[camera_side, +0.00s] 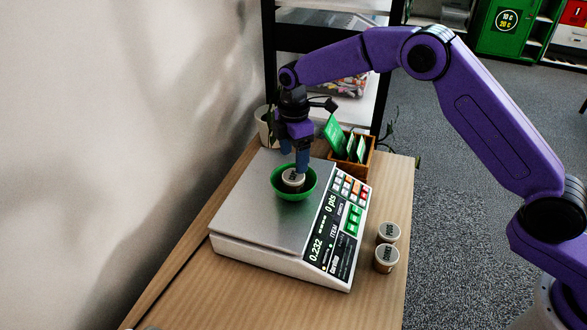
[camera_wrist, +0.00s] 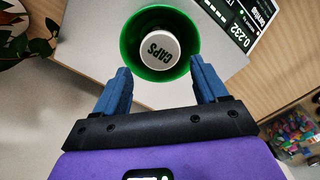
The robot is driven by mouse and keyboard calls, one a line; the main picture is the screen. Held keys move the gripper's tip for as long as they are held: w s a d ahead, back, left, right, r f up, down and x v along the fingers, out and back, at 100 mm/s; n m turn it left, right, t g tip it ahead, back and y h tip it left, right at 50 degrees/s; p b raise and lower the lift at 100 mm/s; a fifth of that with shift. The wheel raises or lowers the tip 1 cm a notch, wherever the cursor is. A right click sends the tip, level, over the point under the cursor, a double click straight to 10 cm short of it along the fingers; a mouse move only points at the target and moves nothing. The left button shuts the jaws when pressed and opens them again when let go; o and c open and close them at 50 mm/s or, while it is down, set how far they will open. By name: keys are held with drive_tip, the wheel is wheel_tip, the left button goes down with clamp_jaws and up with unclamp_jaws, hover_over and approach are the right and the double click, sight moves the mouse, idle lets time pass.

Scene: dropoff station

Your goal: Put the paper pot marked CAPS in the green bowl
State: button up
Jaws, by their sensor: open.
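The green bowl (camera_side: 294,194) stands on the metal plate of a scale. The paper pot marked CAPS (camera_side: 293,178) is inside the bowl, its lettered top facing up. In the wrist view the pot (camera_wrist: 159,48) sits within the wall of the bowl (camera_wrist: 131,37), and CAPS reads upside down. My gripper (camera_side: 303,165) is just above the bowl in the side view. In the wrist view my gripper (camera_wrist: 160,85) has its blue fingers spread wide, with nothing between them. The pot lies beyond the fingertips. The pot's base is hidden by the bowl.
The scale (camera_side: 250,215) reads 0.232 and fills much of the wooden table (camera_side: 190,300). Two more lidded pots, one upper (camera_side: 388,232) and one lower (camera_side: 386,259), stand right of it. A wooden box with green cards (camera_side: 350,150) and a plant pot (camera_side: 265,125) are behind.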

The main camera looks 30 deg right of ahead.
sight(295, 177)
drive_tip(key=shift+r, duration=2.3)
drive_tip(key=s+d+r+m, duration=0.2)
drive_tip(key=s+r, duration=0.2)
drive_tip(key=s, duration=0.6)
drive_tip(key=s+d+r+m, duration=0.1)
drive_tip(key=s+d+r, duration=0.2)
drive_tip(key=s, duration=0.7)
drive_tip(key=s+d+f+m, duration=0.1)
drive_tip(key=s+d, duration=0.6)
drive_tip(key=s, duration=0.3)
drive_tip(key=s+d+m, duration=0.1)
drive_tip(key=s+d, duration=0.6)
drive_tip(key=s, duration=0.4)
drive_tip(key=shift+s+f+m, duration=0.15)
drive_tip(key=shift+f+m, duration=0.25)
